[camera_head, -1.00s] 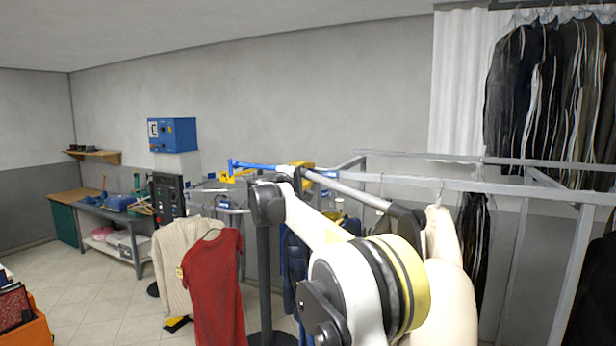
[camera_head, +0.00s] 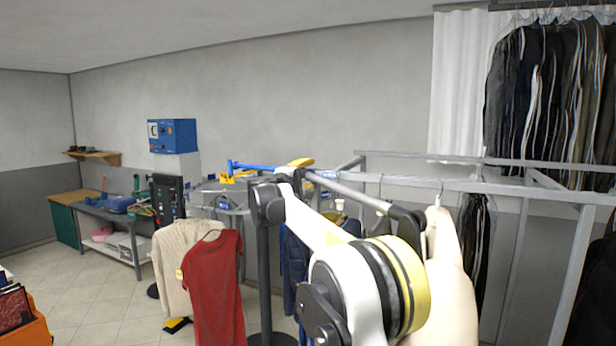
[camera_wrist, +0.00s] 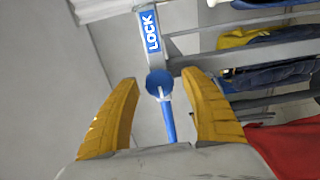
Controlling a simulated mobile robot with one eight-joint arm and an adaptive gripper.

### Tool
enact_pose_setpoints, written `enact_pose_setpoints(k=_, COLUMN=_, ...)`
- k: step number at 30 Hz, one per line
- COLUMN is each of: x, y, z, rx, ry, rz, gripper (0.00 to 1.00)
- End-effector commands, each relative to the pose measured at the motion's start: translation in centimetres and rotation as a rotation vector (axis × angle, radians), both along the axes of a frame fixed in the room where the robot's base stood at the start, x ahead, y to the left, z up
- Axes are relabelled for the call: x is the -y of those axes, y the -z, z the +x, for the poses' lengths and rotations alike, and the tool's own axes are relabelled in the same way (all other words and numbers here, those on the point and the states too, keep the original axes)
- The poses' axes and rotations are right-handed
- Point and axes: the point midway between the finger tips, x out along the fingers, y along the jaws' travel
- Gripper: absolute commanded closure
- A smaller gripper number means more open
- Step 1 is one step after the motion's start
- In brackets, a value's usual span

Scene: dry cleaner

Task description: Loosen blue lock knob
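The blue lock knob (camera_wrist: 159,82) shows in the wrist view as a round blue hub. Its blue lever (camera_wrist: 169,122) points down toward my palm. A blue label reading LOCK (camera_wrist: 151,31) sits on the grey metal rail just above it. My gripper (camera_wrist: 161,77) is open, with one yellow finger on each side of the knob and a visible gap to both. In the head view the blue lever (camera_head: 252,166) sticks out left from the rack, beside a yellow finger of my gripper (camera_head: 301,162). My arm hides part of the rack there.
A metal garment rack (camera_head: 465,185) runs to the right. A red garment (camera_head: 212,285) and a cream sweater (camera_head: 175,260) hang below left. A blue control box (camera_head: 172,135) is at the wall. Dark clothes (camera_head: 550,95) hang at upper right.

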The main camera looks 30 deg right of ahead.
Motion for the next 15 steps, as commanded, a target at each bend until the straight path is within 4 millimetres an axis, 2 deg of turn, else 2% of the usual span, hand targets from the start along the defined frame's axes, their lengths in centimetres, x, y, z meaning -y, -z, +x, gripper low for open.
enact_pose_setpoints(k=5, x=-0.1, y=0.0, z=-0.1, rx=0.000, ry=0.000, rz=0.000, gripper=0.46)
enact_pose_setpoints(k=8, x=-0.9, y=0.0, z=-0.6, rx=0.000, ry=-0.002, rz=0.000, gripper=0.46)
enact_pose_setpoints(k=15, x=-4.9, y=0.0, z=-3.7, rx=0.000, ry=-0.003, rz=0.000, gripper=0.46)
